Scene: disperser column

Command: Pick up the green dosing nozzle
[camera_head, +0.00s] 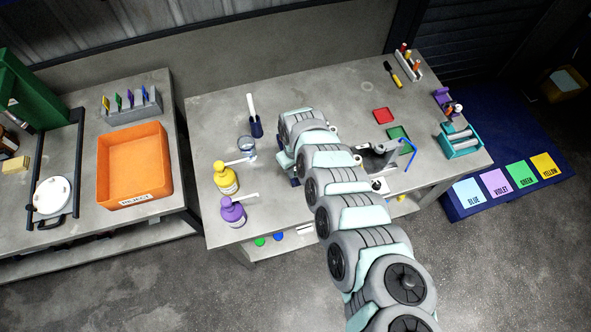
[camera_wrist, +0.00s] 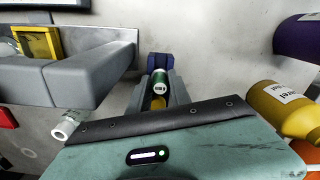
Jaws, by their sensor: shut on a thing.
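In the wrist view, my gripper (camera_wrist: 160,80) is shut on a small green cylindrical piece with a white mark, which I take to be the green dosing nozzle (camera_wrist: 159,77). The piece sits between the grey fingers, with a dark blue part beyond it. A yellow-orange part shows just below it, close to the wrist. The lower end of the piece is partly hidden by the fingers and my wrist housing. In the head view, my arm reaches over the middle table and hides most of the gripper and the held piece.
Yellow (camera_head: 227,177) and purple (camera_head: 233,211) pump bottles stand left of my arm, near a glass beaker (camera_head: 247,145). A grey block (camera_wrist: 75,85) and a white-capped tube (camera_wrist: 70,123) lie left of the gripper. An orange tray (camera_head: 134,196) sits on the left table.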

